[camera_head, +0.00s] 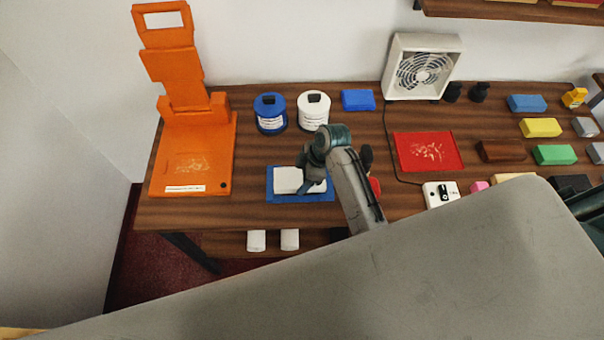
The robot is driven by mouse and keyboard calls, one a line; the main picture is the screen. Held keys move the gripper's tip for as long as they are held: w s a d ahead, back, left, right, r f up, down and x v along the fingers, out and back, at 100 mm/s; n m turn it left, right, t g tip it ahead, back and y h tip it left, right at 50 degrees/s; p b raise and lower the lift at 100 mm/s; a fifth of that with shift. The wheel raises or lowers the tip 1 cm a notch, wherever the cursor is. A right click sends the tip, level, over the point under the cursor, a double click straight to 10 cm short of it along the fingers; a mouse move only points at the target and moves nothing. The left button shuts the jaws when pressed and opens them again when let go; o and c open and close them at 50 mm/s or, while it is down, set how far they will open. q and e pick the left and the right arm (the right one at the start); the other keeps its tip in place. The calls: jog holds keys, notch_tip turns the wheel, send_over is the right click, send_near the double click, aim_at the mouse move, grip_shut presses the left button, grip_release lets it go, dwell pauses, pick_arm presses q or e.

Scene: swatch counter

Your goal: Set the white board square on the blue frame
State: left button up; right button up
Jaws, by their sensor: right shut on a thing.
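The white board (287,180) is a small white slab over the blue frame (272,197), left of the middle of the counter. Blue shows along the board's left, front and right sides. My right gripper (309,186) is shut on the white board at its right part and hides some of it. I cannot tell whether the board touches the frame or is held just above it. My left gripper is not in view.
A blue-labelled pot (270,125) and a white pot (313,98) stand behind the frame. An orange stand (222,150) is to the left. A red tray (445,138), a fan (423,68) and several coloured blocks are to the right.

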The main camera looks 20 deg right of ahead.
jog(key=shift+f, duration=0.3)
dwell(0.6)
jog(key=o, duration=1.1)
jog(key=shift+o, duration=0.2)
jog(key=shift+d+r+b, duration=0.2)
jog(key=shift+r+b, duration=0.1)
jog(key=shift+r, duration=0.05)
jog(key=b+v, duration=0.2)
jog(key=v, duration=0.6)
jog(key=shift+s+d+r+b, duration=0.1)
jog(key=shift+d+r+b, duration=0.05)
jog(key=shift+r+b, duration=0.2)
jog(key=shift+s+d+r, duration=0.1)
jog(key=shift+d+r, duration=0.1)
jog(key=shift+r, duration=0.4)
jog(key=shift+s+f, duration=0.1)
